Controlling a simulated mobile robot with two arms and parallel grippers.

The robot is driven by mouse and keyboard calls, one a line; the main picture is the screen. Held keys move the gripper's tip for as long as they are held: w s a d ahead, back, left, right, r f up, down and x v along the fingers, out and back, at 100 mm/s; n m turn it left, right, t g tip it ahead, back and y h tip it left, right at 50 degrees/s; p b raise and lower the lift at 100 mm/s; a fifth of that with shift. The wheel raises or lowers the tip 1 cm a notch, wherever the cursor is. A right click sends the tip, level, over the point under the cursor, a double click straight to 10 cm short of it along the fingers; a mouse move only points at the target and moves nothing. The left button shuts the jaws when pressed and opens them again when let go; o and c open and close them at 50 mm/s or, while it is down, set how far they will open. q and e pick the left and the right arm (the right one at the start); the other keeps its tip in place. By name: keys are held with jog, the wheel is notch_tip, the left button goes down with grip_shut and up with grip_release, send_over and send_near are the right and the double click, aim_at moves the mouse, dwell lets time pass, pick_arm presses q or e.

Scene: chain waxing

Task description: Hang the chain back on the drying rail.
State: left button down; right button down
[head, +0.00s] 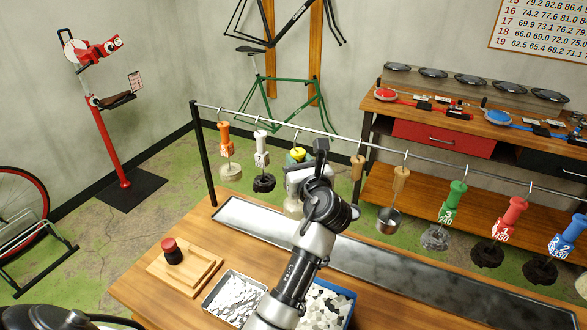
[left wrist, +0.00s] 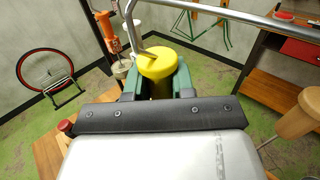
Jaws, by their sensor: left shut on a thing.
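The drying rail (head: 345,142) is a thin grey bar running across the head view; it also crosses the top of the left wrist view (left wrist: 250,20). My left gripper (head: 298,162) is just beside the rail, shut on a hanger with a yellow top (head: 298,153). In the left wrist view the yellow top (left wrist: 158,62) sits between green parts, and a metal hook (left wrist: 132,28) rises from it toward the rail. I cannot tell whether the hook bears on the rail. A pale lump (head: 293,207) shows below the gripper, partly hidden by it. My right gripper is not in view.
Other hangers hang on both sides: orange (head: 225,138), white (head: 262,150), wooden (head: 358,167), green (head: 452,202), red (head: 511,218) and blue (head: 567,238). A long metal drip tray (head: 400,270) lies below. A wooden board (head: 185,272) and a tray of pale pellets (head: 235,297) stand in front.

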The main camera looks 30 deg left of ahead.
pick_arm(q)
jog(key=w+b, duration=0.3)
jog(key=w, duration=0.1)
jog(key=shift+a+f, duration=0.2)
jog(key=shift+f, duration=0.1)
jog(key=shift+w+f+b, duration=0.35)
jog(key=shift+w+b, duration=0.4)
jog(key=shift+b, duration=0.05)
jog(key=shift+w+f+b, duration=0.35)
jog(key=shift+w+b, duration=0.4)
jog(key=shift+f, duration=0.1)
